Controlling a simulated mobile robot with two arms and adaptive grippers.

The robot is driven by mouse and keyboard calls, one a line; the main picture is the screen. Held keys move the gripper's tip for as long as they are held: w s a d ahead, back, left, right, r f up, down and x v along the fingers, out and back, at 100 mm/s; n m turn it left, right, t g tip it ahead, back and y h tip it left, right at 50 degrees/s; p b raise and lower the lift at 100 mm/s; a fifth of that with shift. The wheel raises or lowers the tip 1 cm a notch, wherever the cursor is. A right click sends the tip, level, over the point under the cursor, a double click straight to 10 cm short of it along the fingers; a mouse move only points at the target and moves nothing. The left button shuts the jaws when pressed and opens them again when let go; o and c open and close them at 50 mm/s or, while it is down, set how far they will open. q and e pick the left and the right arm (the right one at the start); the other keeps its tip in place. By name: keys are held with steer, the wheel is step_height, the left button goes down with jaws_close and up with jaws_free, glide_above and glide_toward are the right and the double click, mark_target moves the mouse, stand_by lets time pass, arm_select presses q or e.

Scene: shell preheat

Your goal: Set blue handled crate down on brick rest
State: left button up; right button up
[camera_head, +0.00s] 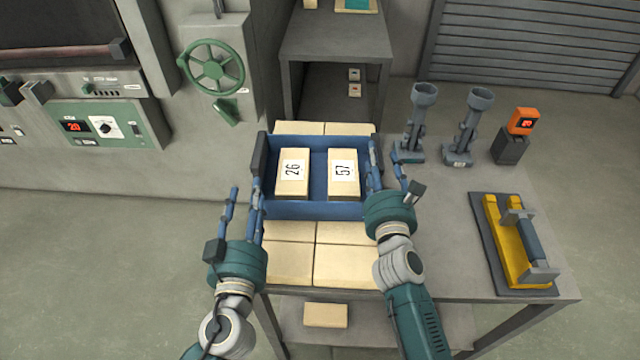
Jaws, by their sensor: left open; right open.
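The blue handled crate (318,210) sits level over the pale brick rest (290,262) at the left end of the table. Two pale blocks lie in it, one marked 26 (292,187) and one marked 57 (343,188). Bricks of the rest show in front of the crate and behind it. My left gripper (244,200) is open at the crate's left handle (260,153). My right gripper (388,172) is open at the crate's right side, its fingers hiding most of that handle. Whether the fingers touch the crate, I cannot tell.
A yellow tool with a grey handle (505,240) lies on a dark mat at the right. The grey table (440,220) is bare between them. A furnace wall with a green wheel (212,67) is behind left.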

steer(key=s, duration=1.2)
steer(key=shift+f, duration=0.1)
stand_by(0.4)
